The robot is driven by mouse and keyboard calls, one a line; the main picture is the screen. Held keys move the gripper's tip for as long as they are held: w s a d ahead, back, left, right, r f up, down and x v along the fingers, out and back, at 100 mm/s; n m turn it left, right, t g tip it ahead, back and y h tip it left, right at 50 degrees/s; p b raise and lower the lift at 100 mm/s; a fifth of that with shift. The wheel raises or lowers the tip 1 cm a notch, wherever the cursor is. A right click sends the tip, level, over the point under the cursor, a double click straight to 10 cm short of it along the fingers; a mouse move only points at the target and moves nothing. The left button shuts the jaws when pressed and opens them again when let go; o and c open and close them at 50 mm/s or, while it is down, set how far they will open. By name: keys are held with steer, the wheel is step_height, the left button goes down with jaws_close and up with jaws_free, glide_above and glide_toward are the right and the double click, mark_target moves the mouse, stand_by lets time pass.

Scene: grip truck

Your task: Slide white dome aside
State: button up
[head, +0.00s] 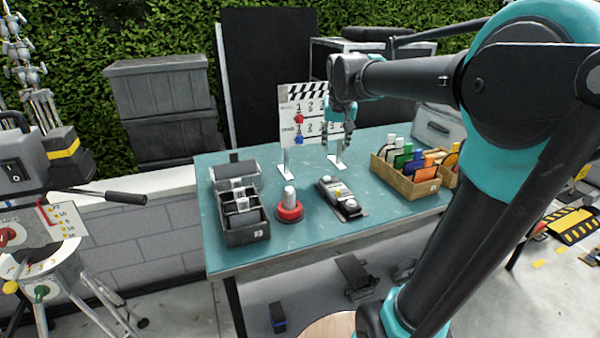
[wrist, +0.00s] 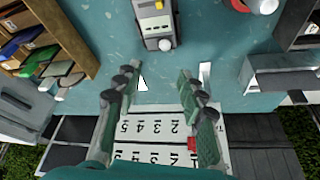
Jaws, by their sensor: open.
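A grey and black handheld meter (head: 340,198) lies on the teal table (head: 385,215), near its middle. In the wrist view the meter (wrist: 154,17) is at the top, with a small white dome (wrist: 166,45) at its end nearest my gripper. In the head view my gripper (head: 341,128) hangs above the back of the table, in front of the clapperboard.
The clapperboard (head: 293,112) stands on two feet at the table's back; it also shows behind my fingers (wrist: 150,128). A red-based white knob (head: 289,205) and black compartment box (head: 245,225) are left of the meter. A wooden box of coloured cards (head: 405,185) is right.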

steer(key=a, duration=0.1)
glide_toward(327, 176)
steer(key=x, duration=0.8)
steer(key=shift+c, duration=0.5)
jaws_close()
